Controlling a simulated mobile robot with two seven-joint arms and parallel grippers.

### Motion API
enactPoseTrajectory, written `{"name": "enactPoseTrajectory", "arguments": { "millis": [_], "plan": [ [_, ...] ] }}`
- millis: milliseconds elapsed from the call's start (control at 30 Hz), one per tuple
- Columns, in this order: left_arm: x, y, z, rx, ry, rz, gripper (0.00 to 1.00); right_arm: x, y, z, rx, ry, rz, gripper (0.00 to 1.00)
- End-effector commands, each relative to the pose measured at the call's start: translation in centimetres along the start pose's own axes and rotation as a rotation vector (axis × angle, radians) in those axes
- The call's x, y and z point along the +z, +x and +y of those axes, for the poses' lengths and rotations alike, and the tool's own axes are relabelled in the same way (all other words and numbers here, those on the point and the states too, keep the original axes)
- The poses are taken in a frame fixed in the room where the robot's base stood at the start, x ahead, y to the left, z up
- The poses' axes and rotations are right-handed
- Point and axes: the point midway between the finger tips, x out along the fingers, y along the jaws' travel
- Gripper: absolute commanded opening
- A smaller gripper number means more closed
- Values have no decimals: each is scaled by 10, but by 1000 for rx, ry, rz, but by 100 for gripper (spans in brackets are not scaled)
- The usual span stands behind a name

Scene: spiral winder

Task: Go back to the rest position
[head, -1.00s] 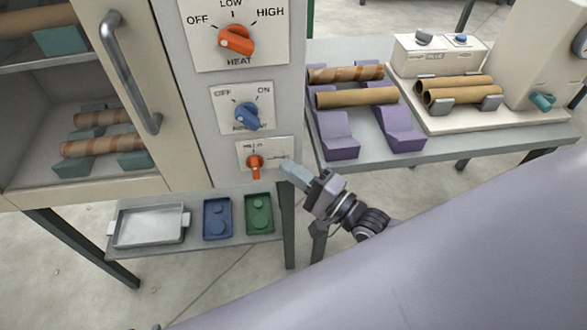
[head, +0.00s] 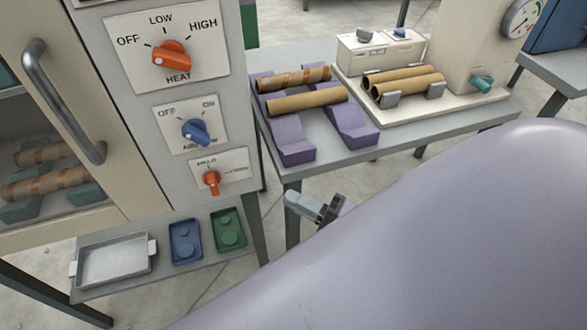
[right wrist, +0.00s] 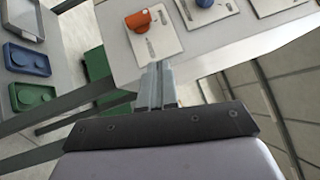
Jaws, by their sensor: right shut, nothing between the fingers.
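My right gripper (head: 308,208) is in the middle of the head view, below the front edge of the side table and to the right of the cabinet's control panel. It is shut and empty, apart from everything. The large pale arm link in front of it is mine and hides its wrist. In the right wrist view the closed fingers (right wrist: 155,88) point toward the panel's lower edge, near the orange knob (right wrist: 138,20). That view does not show them touching the panel. My left gripper is not in view.
The cabinet's panel has a HEAT dial (head: 172,54), a blue knob (head: 196,131) and a small orange knob (head: 211,180). Below is a shelf with a metal tray (head: 115,262), a blue tray (head: 185,241) and a green tray (head: 228,229). Tubes lie on purple cradles (head: 296,154) on the table (head: 408,135).

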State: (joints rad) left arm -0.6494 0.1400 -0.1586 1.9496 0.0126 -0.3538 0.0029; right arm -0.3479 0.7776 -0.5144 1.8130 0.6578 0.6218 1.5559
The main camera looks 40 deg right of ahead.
Motion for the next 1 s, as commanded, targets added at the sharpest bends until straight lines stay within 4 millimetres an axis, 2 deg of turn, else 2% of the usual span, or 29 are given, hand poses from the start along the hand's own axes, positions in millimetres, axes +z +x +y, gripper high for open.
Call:
{"name": "enactPoseTrajectory", "arguments": {
  "millis": [433,567,667,800,1000],
  "plan": [
    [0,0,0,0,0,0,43,1,0,1,3,-7,1,0],
    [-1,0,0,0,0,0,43,10,2,10,38,-100,4,0],
    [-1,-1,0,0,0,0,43,21,2,23,100,-263,6,0],
    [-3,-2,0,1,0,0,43,35,1,47,229,-564,-4,0],
    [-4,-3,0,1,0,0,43,43,-12,80,453,-992,-61,0]
  ]
}}
